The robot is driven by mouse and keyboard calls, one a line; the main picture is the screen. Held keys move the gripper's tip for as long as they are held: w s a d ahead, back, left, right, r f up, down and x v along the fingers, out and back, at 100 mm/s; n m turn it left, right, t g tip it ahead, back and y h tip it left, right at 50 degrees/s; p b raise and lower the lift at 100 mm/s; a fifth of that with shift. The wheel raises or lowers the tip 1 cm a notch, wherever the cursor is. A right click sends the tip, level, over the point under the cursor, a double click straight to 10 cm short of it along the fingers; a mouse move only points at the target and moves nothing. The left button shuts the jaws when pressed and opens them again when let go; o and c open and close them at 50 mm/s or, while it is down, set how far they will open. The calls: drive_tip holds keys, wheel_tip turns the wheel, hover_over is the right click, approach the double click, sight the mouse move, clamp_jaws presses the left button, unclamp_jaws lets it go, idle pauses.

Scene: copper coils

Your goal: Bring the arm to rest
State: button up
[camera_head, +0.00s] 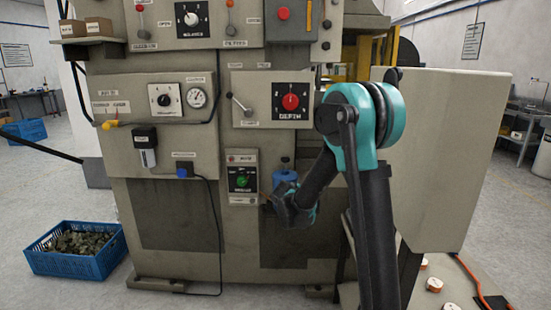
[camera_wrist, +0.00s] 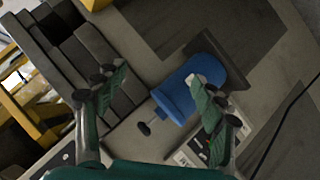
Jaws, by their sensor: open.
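My arm reaches out at the right of the head view, bent at a teal joint, in front of a large grey machine (camera_head: 250,150). My gripper (camera_head: 297,212) is low in front of the machine's panel, partly hidden by my own arm. In the wrist view my gripper (camera_wrist: 158,82) is open, with its two green and black fingers well apart. A blue cylindrical part (camera_wrist: 185,92) on the machine shows between and behind the fingers. The right finger overlaps it, and I cannot tell whether they touch. It also shows just above my gripper in the head view (camera_head: 285,177).
A small panel with a green knob (camera_head: 243,181) is just left of my gripper. A blue crate (camera_head: 80,268) of metal pieces stands on the floor at left. A grey cabinet (camera_head: 450,150) stands right of my arm. Floor between crate and viewer is clear.

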drive_tip(key=s+d+f+m+g, duration=0.1)
drive_tip(key=s+d, duration=0.2)
drive_tip(key=s, duration=0.3)
drive_tip(key=s+d+f+m+g+y, duration=0.1)
drive_tip(key=s+d+g, duration=0.15)
drive_tip(key=s, duration=0.35)
drive_tip(key=s+d+m+g, duration=0.1)
drive_tip(key=s+d, duration=0.2)
drive_tip(key=s, duration=0.3)
drive_tip(key=s+f+g+y, duration=0.1)
drive_tip(key=s+f+y, duration=0.1)
drive_tip(key=s, duration=0.8)
drive_tip(key=s+a+f+m+g+y, duration=0.1)
drive_tip(key=s+f, duration=0.3)
drive_tip(key=s, duration=0.7)
drive_tip(key=shift+s+f+y, duration=0.3)
drive_tip(key=shift+f+y, duration=0.05)
drive_tip(key=shift+y, duration=0.15)
drive_tip(key=shift+g, duration=0.25)
drive_tip(key=shift+c, duration=0.2)
